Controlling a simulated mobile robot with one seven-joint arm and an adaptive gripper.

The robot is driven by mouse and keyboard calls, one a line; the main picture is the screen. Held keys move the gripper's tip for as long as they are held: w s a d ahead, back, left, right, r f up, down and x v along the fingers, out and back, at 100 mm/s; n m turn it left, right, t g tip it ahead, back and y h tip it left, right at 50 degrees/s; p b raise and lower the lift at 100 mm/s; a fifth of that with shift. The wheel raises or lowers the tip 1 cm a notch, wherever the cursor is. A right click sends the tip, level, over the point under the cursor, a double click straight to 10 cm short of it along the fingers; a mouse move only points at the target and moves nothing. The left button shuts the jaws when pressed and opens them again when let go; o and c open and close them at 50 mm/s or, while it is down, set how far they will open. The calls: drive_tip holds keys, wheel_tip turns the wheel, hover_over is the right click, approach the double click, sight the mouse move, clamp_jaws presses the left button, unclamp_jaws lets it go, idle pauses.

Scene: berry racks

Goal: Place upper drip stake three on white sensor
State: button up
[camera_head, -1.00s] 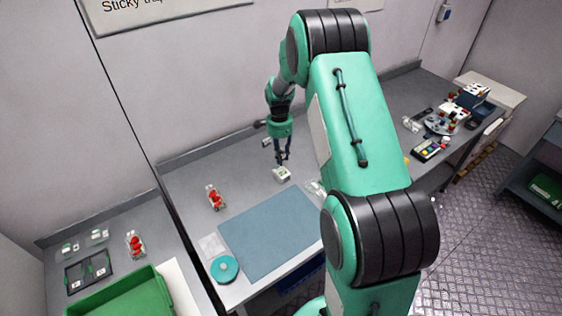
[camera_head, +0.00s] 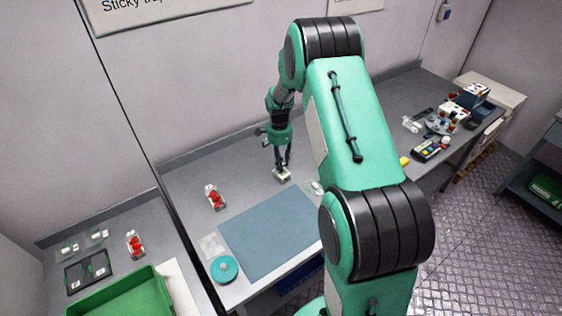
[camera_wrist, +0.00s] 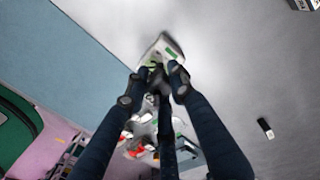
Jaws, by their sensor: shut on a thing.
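The white sensor (camera_head: 281,176), a small pale block, lies on the grey bench behind the blue mat. In the wrist view the white sensor (camera_wrist: 168,44) has green marks and sits just beyond my fingertips. My gripper (camera_head: 283,163) points down directly over it, fingertips at or just above its top. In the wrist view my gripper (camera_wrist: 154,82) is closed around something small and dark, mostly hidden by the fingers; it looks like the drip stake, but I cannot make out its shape. Whether it touches the sensor I cannot tell.
The blue mat (camera_head: 268,236) lies in front. A clear holder with red berries (camera_head: 214,197) stands to the left, and a teal disc (camera_head: 224,269) lies at the front left. A green crate (camera_head: 150,280) is on the left bench. My arm hides part of the bench.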

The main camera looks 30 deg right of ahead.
drive_tip(key=o, duration=0.8)
drive_tip(key=shift+r, duration=0.1)
drive_tip(key=r, duration=1.2)
drive_tip(key=shift+w+p, duration=0.35)
drive_tip(key=shift+r, duration=0.1)
